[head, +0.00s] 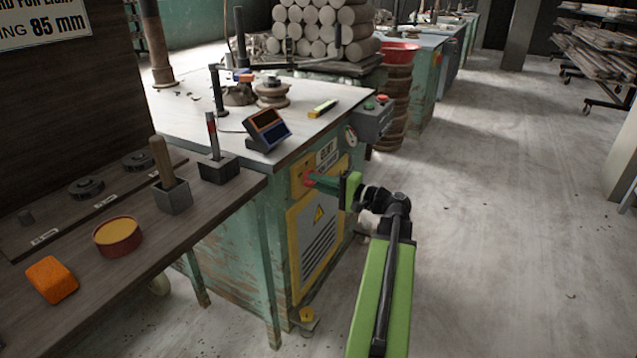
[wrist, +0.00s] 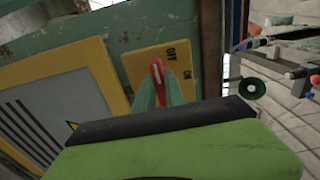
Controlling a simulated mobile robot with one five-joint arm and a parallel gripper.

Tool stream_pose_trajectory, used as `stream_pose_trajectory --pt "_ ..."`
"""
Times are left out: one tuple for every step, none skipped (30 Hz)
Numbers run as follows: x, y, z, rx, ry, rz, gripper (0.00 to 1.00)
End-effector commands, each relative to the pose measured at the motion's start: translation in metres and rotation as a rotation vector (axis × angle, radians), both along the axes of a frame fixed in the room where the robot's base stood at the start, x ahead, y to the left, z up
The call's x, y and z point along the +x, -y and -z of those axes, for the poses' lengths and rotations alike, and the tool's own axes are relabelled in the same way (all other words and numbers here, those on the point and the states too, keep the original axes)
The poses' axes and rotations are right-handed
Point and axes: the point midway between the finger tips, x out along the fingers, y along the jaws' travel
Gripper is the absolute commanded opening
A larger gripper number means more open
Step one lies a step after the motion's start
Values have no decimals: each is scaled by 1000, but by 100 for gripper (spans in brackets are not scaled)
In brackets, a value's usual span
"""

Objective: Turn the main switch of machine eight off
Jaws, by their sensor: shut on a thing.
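The main switch (head: 309,177) is a red handle on a yellow plate (head: 299,186) on the side of the green machine, under a sign that seems to read "EIGHT" (head: 327,151). In the wrist view the red handle (wrist: 157,71) shows a pale line, with OFF and ON printed to its right on the yellow plate (wrist: 141,58). My gripper (head: 316,180) reaches the switch from the right. Its teal fingers (wrist: 156,88) are shut on the red handle and hide its lower part. I cannot tell which mark the handle points to.
A yellow-framed vent panel (head: 318,240) with a warning triangle is below the switch. A grey box with red and green buttons (head: 374,116) juts from the machine's corner. A dark bench (head: 220,205) stands at left. The floor (head: 480,230) at right is clear.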

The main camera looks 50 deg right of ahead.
Motion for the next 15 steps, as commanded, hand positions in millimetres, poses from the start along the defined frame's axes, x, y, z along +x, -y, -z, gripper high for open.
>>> stream_pose_trajectory --pt "0 0 1 -5 -1 0 0" --pt "0 0 1 -7 0 0 0" --pt "0 0 1 -8 0 0 0" --pt "0 0 1 -9 0 0 0" --pt "0 0 1 -9 0 -1 0" --pt "0 0 1 -10 0 -1 0" --pt "0 0 1 -10 0 -1 0" --pt "0 0 1 -9 0 -1 0" --pt "0 0 1 -9 0 -1 0" --pt "0 0 1 -9 0 -1 0" --pt "0 0 1 -9 0 -1 0" --pt "0 0 1 -9 0 -1 0" --pt "0 0 1 -9 0 -1 16" --pt "0 0 1 -9 0 -1 20" --pt "0 0 1 -9 0 -1 25"
